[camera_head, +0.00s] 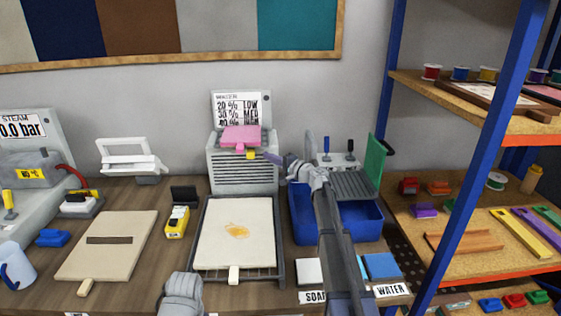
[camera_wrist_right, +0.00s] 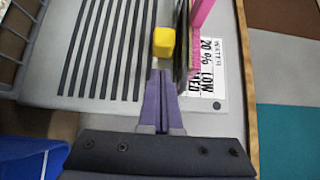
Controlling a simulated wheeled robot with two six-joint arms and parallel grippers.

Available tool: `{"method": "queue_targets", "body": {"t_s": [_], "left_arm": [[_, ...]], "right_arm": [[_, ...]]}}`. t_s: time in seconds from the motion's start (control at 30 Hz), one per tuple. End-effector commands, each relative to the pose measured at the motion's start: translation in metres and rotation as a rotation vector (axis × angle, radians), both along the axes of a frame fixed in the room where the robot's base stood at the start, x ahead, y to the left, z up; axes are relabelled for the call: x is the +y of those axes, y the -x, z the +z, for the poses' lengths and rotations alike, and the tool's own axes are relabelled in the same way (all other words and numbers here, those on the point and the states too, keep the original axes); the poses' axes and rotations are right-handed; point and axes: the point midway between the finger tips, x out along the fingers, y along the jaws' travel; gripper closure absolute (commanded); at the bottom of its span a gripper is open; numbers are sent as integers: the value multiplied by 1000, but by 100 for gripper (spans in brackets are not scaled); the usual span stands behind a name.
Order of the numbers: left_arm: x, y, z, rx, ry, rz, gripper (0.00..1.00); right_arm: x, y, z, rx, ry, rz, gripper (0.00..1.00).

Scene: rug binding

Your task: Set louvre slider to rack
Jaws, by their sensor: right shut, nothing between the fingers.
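The grey louvred unit (camera_head: 243,176) stands against the wall behind the drying frame. Its slats (camera_wrist_right: 100,45) fill the left of the right wrist view. A small yellow knob (camera_head: 250,154), apparently the slider, sits at the unit's upper front, below a pink piece (camera_head: 240,136); the knob also shows in the wrist view (camera_wrist_right: 164,41). My right gripper (camera_head: 268,157) has its purple fingers (camera_wrist_right: 161,78) shut and empty, just right of the knob in the head view. In the wrist view the fingertips point at the knob and appear slightly apart from it. My left gripper's fingers are not visible.
Blue bins (camera_head: 303,222) and a green panel (camera_head: 376,165) stand right of the unit. A blue-post shelf (camera_head: 472,185) bounds the right side.

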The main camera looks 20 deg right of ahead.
Motion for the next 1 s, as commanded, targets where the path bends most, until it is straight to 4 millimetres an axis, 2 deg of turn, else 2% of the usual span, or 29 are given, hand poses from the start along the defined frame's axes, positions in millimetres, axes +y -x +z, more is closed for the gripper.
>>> {"method": "queue_targets", "body": {"t_s": [0.03, 0.2, 0.7, 0.77, 1.0], "left_arm": [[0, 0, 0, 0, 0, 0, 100], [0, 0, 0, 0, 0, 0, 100], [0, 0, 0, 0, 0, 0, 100], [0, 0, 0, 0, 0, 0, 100], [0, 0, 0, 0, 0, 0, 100]], "right_arm": [[8, -1, 0, 0, 0, 1, 100], [20, -4, 0, 0, 0, 0, 100], [27, -7, 0, 0, 0, 1, 100], [36, -9, 0, 0, 0, 2, 100], [101, -28, 0, 0, 0, 5, 100]]}}
